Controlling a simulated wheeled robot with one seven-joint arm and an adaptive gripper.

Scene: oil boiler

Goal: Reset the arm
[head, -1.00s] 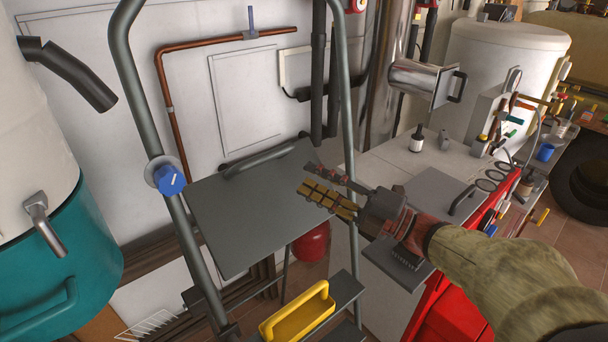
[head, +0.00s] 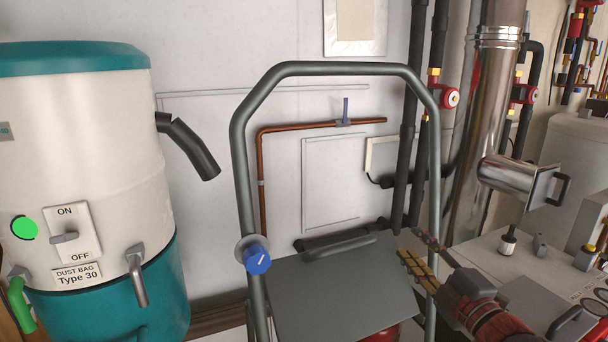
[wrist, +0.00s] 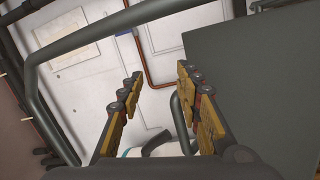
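My gripper (head: 418,258) is at the lower right of the head view, beside the right edge of a grey flat panel (head: 345,295) with a dark bar handle. In the wrist view its two yellow-padded fingers (wrist: 158,82) stand apart with nothing gripped between them. The wrist view looks towards the white wall and a copper pipe (wrist: 149,62). A dark curved handle shows just behind the right finger. Most of my arm is outside the head view.
A grey tubular frame (head: 246,180) with a blue knob (head: 257,260) stands around the panel. A white and teal vacuum tank (head: 85,150) is at left. A metal flue (head: 488,110) and a white boiler top (head: 480,248) are at right.

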